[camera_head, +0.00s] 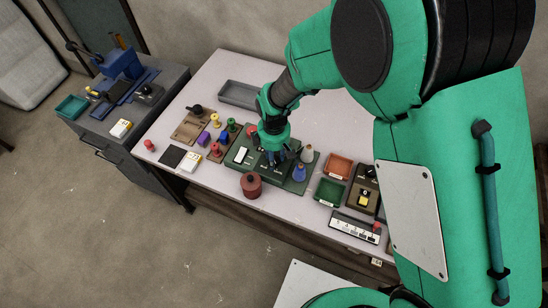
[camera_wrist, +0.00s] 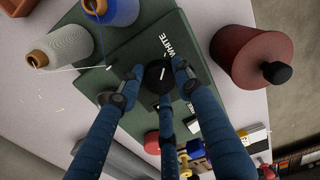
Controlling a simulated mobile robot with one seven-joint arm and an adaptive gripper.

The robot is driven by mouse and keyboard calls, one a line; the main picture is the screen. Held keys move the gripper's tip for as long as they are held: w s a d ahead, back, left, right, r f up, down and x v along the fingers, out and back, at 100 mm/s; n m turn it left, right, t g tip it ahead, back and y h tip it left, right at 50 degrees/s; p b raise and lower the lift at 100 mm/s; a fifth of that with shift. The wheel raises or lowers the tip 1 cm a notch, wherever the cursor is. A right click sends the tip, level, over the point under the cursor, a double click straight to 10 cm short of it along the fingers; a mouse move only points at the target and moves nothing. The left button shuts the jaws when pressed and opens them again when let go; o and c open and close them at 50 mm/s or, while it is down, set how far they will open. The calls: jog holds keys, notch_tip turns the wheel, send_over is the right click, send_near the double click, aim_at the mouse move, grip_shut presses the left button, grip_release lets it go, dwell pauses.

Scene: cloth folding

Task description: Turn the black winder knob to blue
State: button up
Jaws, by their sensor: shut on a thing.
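The black winder knob (camera_wrist: 157,79) stands on a dark green panel (camera_wrist: 140,45), seen from above in the wrist view. Its white pointer line points roughly toward the printed word WHITE. My gripper (camera_wrist: 157,88) is shut on the knob, with blue fingers on both sides and one below. Other printed marks are partly hidden by the fingers. In the head view my gripper (camera_head: 272,155) is over the green winder box (camera_head: 240,164), and it hides the knob. A blue thread spool (camera_head: 299,173) and a white one (camera_head: 307,154) stand at the box's right.
A dark red lidded pot (camera_head: 251,186) stands close in front of the box. An orange tray (camera_head: 340,166) and a green tray (camera_head: 328,192) lie to the right. Small spools and a wooden board (camera_head: 190,125) crowd the left. A grey tray (camera_head: 238,94) lies behind.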

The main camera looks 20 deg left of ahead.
jog(key=shift+m+p, duration=0.3)
jog(key=shift+m, duration=0.1)
jog(key=m+p, duration=0.2)
jog(key=m, duration=0.1)
jog(key=m+p, duration=0.2)
jog(key=m, duration=0.3)
jog(key=m+p, duration=0.1)
jog(key=m, duration=0.3)
jog(key=shift+m+p, duration=0.6)
jog(key=shift+m, duration=1.3)
jog(key=o, duration=1.2)
jog(key=shift+c, duration=0.2)
jog(key=shift+r, duration=0.1)
